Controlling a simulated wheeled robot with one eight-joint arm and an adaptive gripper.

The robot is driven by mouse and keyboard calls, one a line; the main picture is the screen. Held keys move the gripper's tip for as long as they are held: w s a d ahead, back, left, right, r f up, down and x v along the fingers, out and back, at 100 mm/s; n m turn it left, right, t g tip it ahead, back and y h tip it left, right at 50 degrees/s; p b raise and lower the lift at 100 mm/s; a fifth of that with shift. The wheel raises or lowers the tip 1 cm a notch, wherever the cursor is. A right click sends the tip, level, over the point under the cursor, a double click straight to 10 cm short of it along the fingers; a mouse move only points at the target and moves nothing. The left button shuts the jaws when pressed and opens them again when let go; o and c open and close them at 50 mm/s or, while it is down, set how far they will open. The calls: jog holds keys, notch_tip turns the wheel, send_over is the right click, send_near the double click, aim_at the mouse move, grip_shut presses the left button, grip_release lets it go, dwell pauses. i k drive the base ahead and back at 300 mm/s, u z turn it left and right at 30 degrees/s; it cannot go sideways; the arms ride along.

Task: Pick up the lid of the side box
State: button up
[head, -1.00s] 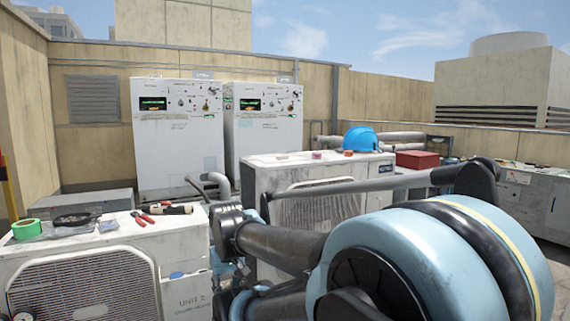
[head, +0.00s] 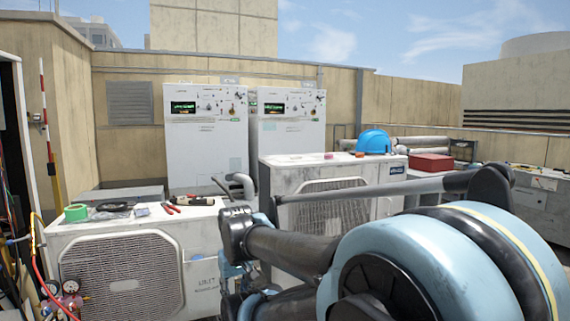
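No lid or side box can be made out for certain. The near white condenser (head: 62,240) at left has a grille and a right-hand front panel (head: 203,277) with dark lettering and a small bluish part near its top. My arm fills the lower right foreground and hides what is behind it. Light blue parts at the arm's far end (head: 234,272), beside the near condenser's right edge, may belong to my gripper. Its fingers cannot be made out, and whether it holds anything is not visible.
Green tape (head: 76,212) and red-handled pliers (head: 171,209) lie on the near condenser. A second condenser (head: 285,170) carries a blue hard hat (head: 373,142). A red box (head: 432,162) sits behind at right. Gauges (head: 62,295) with hoses are at lower left.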

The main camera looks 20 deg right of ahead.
aim_at(298, 158)
jog(key=u, duration=2.4)
jog(key=k, duration=1.65)
jog(key=z, duration=2.55)
